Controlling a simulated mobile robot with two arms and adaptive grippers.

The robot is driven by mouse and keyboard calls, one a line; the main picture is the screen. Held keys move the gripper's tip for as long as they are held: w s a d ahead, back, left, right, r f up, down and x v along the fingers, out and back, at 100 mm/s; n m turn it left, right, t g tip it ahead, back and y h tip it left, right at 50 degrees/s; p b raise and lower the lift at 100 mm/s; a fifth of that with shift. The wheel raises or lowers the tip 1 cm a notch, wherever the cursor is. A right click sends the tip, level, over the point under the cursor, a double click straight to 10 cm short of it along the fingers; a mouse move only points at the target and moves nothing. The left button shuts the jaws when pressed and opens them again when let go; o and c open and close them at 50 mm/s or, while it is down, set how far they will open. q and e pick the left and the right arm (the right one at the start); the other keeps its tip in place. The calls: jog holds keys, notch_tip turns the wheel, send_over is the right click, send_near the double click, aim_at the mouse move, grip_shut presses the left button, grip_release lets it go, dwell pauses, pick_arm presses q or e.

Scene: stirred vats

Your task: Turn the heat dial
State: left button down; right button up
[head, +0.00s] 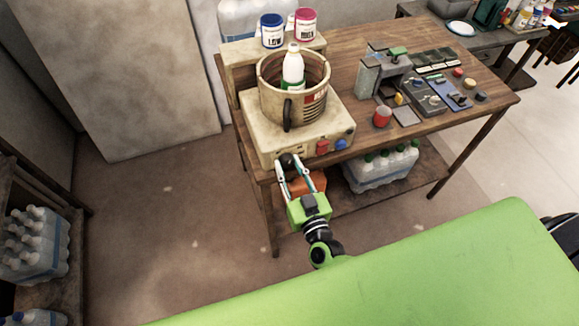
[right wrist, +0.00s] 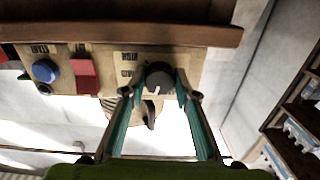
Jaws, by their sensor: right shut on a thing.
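The heat dial is a dark round knob (head: 287,160) at the left of the front panel of a beige heater (head: 262,138). In the right wrist view the dial (right wrist: 158,76) shows a pale mark on its face. My right gripper (head: 292,168) is shut on the dial, with one finger on each side of it. The right wrist view shows both fingertips (right wrist: 158,90) against its sides. A metal vat (head: 268,98) with a dark handle stands on the heater, with a white and green bottle (head: 293,68) inside it. My left gripper is not in view.
A red switch (head: 322,147) and a blue button (head: 341,144) sit right of the dial. Packed bottles (head: 385,165) and an orange box (head: 310,184) are below.

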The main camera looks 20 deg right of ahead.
jog(key=m, duration=0.3)
jog(key=shift+m, duration=0.4)
jog(key=m+b, duration=0.1)
jog(key=m, duration=0.2)
jog(key=shift+m, duration=0.3)
jog(key=m+b, duration=0.1)
jog(key=m, duration=0.3)
jog(key=shift+a, duration=0.1)
jog(key=shift+m+b, duration=0.55)
jog(key=shift+m, duration=0.85)
jog(key=shift+r, duration=0.1)
jog(key=o, duration=1.1)
jog(key=shift+s, duration=0.15)
jog(key=s, duration=1.1)
jog(key=shift+s+d, duration=0.2)
jog(key=shift+s, duration=0.2)
